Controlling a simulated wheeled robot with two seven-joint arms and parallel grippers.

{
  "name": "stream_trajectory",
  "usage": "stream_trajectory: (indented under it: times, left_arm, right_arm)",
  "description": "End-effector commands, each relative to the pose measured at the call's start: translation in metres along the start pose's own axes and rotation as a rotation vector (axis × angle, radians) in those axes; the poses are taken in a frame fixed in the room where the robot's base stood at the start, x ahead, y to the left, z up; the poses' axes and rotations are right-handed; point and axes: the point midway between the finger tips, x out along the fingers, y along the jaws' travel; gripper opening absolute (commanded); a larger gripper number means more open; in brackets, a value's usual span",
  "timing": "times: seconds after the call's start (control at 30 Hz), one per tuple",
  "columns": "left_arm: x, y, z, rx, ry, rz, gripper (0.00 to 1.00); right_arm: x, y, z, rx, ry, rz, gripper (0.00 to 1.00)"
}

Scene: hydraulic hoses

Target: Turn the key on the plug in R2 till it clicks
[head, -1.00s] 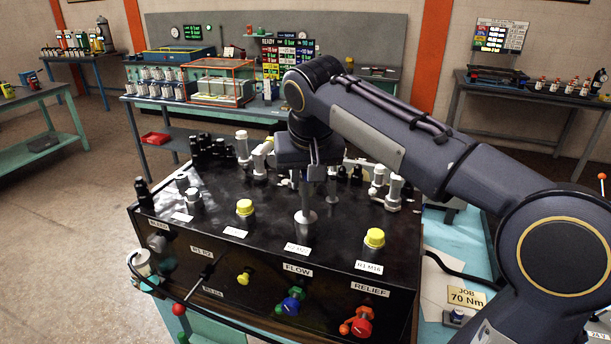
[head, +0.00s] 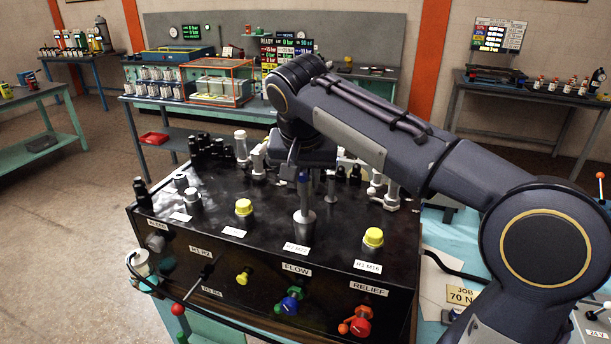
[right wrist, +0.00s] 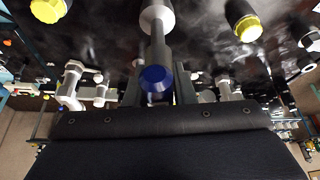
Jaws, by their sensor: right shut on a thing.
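The plug in R2 (head: 303,229) is a grey metal fitting on the black block, behind a white label that I cannot read clearly. A slim grey key shaft with a blue end (head: 303,180) stands upright from it. The right wrist view shows the blue end of the key (right wrist: 155,79) and its shaft running to the round plug (right wrist: 157,17). My right gripper (head: 302,168) is above the plug, shut on the key's upper part, with a finger on each side of it. The exact finger contact is partly hidden. My left gripper is out of view.
Yellow-capped fittings stand left (head: 243,207) and right (head: 373,238) of the plug. White and black fittings crowd the block's (head: 265,232) back half. Coloured knobs, including a red one (head: 359,327), are on its front face. A black hose hangs at the left.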

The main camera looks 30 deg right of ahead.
Motion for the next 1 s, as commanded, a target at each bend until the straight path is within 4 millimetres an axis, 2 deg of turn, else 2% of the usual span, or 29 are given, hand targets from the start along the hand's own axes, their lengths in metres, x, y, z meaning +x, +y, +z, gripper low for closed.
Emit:
stream_trajectory:
  times: [0.1, 0.13, 0.3, 0.57, 0.67, 1.0]
  left_arm:
    - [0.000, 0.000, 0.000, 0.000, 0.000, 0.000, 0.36]
    - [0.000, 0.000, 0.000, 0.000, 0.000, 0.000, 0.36]
    - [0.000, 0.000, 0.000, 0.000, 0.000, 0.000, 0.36]
    - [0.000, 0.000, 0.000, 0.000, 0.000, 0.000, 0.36]
    - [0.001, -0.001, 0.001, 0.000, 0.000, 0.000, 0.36]
    - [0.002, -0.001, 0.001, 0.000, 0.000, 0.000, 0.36]
  right_arm:
    - [0.001, 0.000, 0.000, 0.000, -0.001, 0.001, 0.00]
    - [0.001, 0.000, 0.000, 0.000, -0.001, 0.002, 0.27]
    - [0.001, 0.000, 0.000, 0.001, -0.001, 0.002, 0.48]
    - [0.000, 0.000, 0.000, 0.001, 0.000, 0.001, 0.48]
    - [-0.006, 0.000, 0.000, 0.001, 0.001, 0.000, 0.48]
    - [-0.062, -0.001, 0.000, -0.001, 0.000, -0.001, 0.48]
